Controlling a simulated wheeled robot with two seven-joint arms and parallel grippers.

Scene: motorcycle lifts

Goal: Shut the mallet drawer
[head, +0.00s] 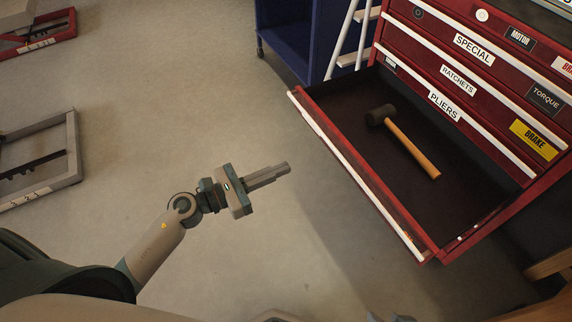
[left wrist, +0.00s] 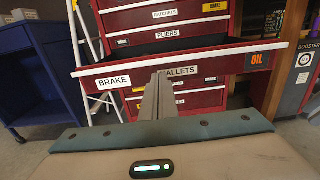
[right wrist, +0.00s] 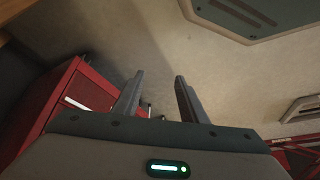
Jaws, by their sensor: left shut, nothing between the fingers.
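The mallet drawer (head: 350,160) is pulled far out of the red tool chest (head: 500,75) in the head view. A mallet (head: 405,140) with a black head and a wooden handle lies inside it. In the left wrist view the drawer front (left wrist: 215,66) carries a MALLETS label, partly hidden by my fingers. My left gripper (head: 288,167) is shut and empty, to the left of the drawer front, with a gap of floor showing between them in the head view. In the right wrist view my right gripper (right wrist: 160,76) has its fingers apart, with nothing between them.
Closed drawers labelled SPECIAL, RATCHETS and PLIERS are above the open drawer. A blue cabinet (head: 288,40) and a white ladder (head: 345,42) stand behind. Grey (head: 60,160) and red (head: 45,38) lift frames lie at left. The floor before the drawer is clear.

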